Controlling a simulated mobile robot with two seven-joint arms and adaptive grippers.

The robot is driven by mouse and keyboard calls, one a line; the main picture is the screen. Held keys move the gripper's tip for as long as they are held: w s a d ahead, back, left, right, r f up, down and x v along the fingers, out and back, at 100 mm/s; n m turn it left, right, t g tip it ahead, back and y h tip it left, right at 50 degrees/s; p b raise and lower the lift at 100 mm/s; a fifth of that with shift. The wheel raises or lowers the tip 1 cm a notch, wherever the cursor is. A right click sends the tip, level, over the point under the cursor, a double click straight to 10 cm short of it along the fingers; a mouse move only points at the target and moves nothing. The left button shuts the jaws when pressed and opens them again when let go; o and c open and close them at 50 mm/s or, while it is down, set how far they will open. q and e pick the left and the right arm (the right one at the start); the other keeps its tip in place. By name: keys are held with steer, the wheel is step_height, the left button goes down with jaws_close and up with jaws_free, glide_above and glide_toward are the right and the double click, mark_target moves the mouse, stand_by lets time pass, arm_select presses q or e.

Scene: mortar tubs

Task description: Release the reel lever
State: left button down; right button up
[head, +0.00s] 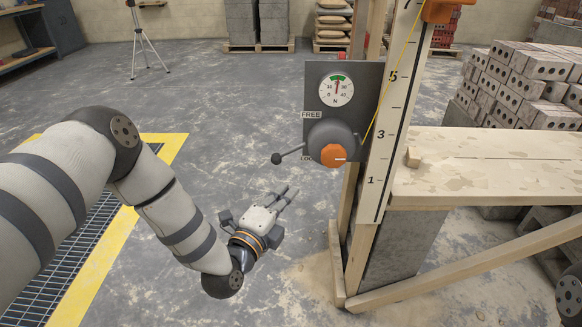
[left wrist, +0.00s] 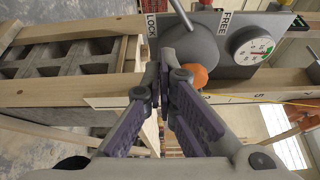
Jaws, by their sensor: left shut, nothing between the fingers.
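The reel (head: 333,138) is a dark round housing on a grey plate, with an orange knob (head: 333,156) at its front. Its lever (head: 290,153) sticks out left and slightly down, ending in a dark ball, on the side of the LOCK label, below FREE. In the left wrist view the lever rod (left wrist: 181,14) lies closer to LOCK (left wrist: 151,26) than to FREE (left wrist: 225,22). My left gripper (head: 288,192) is below the lever, apart from it, its slim fingers pointing up and right. The left wrist view shows its fingertips (left wrist: 162,72) together and empty.
A dial gauge (head: 336,90) on the plate has its needle in the green. A wooden bench (head: 480,160) and frame stand at right, bricks behind.

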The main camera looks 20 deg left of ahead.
mark_target(289, 152)
arm_select(q)
steer(key=w+a+b, duration=0.1)
steer(key=w+a, duration=0.1)
steer(key=w, duration=0.7)
steer(key=shift+a, duration=0.15)
arm_select(e)
steer(key=shift+s+f, duration=0.65)
steer(key=shift+f, duration=0.2)
arm_select(q)
steer(key=shift+w, duration=0.15)
